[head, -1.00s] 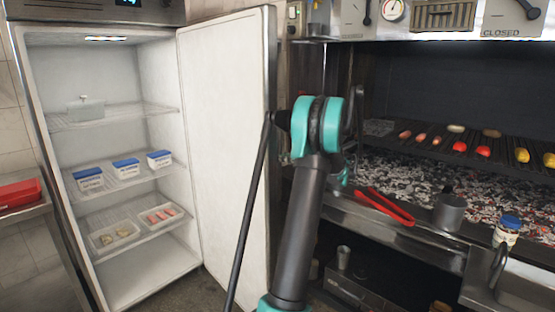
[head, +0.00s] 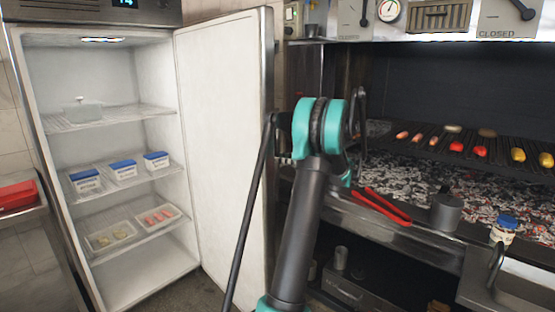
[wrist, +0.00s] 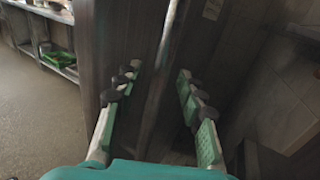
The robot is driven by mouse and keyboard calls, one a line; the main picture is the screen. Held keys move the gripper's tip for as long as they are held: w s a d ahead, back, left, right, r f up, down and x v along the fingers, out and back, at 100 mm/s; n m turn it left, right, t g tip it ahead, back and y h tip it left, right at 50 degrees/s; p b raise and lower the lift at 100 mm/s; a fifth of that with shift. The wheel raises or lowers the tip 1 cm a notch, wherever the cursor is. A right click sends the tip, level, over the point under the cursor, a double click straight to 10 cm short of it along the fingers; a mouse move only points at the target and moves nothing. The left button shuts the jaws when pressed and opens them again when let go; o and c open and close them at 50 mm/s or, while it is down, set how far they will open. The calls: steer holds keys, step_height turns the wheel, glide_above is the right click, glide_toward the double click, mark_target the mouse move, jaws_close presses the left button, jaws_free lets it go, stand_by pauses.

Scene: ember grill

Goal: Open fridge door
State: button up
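The fridge (head: 110,190) stands at the left of the head view with its white interior exposed. Its door (head: 225,150) is swung wide open to the right, inner face towards me. In the head view my arm stands in front of the door's right edge, and my gripper cannot be made out there. In the wrist view my gripper (wrist: 155,105) has its two fingers spread apart with nothing held between them. A dark panel and a pale vertical strip (wrist: 165,65) lie beyond the fingers; I cannot tell whether they belong to the door.
Blue-lidded tubs (head: 122,170) and trays (head: 158,217) sit on the fridge shelves. The grill (head: 420,180) with food on its rack is at the right, with red tongs (head: 380,205) on its front ledge. A red box (head: 18,194) rests on a counter at far left.

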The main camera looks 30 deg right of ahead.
steer(key=v, duration=0.9)
steer(key=shift+s+d, duration=0.2)
